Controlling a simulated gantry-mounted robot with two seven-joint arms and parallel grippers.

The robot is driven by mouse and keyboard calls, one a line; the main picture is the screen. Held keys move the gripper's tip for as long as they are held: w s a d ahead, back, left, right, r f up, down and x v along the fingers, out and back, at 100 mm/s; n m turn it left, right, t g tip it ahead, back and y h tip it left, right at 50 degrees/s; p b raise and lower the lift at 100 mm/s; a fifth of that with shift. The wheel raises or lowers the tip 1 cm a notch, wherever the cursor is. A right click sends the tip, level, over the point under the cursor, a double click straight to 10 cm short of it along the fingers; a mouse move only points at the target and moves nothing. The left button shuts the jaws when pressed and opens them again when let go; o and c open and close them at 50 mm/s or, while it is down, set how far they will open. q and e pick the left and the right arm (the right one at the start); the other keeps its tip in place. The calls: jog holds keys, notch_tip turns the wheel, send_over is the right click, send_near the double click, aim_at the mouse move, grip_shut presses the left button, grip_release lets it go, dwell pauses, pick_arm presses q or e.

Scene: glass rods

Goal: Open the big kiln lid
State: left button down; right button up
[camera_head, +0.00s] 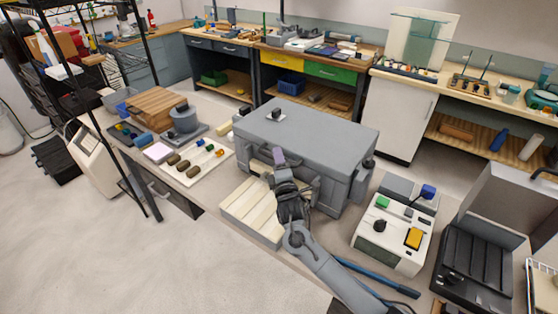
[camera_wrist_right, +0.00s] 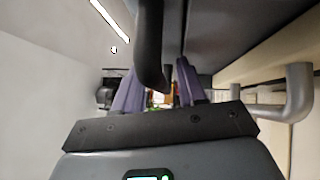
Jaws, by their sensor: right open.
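The big grey kiln (camera_head: 315,125) stands in the middle of the bench, its flat lid (camera_head: 325,128) down. A small dark knob (camera_head: 277,115) sits on top of it. My right gripper (camera_head: 279,158) is at the kiln's front face, just below the lid's front edge; its purple fingers also show in the right wrist view (camera_wrist_right: 158,70). They are apart, with a dark curved bar (camera_wrist_right: 151,45), likely a handle, between or in front of them. Whether they touch it, I cannot tell. My left gripper is not in view.
A pale slatted block (camera_head: 245,212) lies before the kiln. A tray of small parts (camera_head: 190,175) lies left. A grey bar (camera_wrist_right: 300,95) shows at right in the wrist view.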

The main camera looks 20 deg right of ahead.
grip_shut()
dwell(0.3)
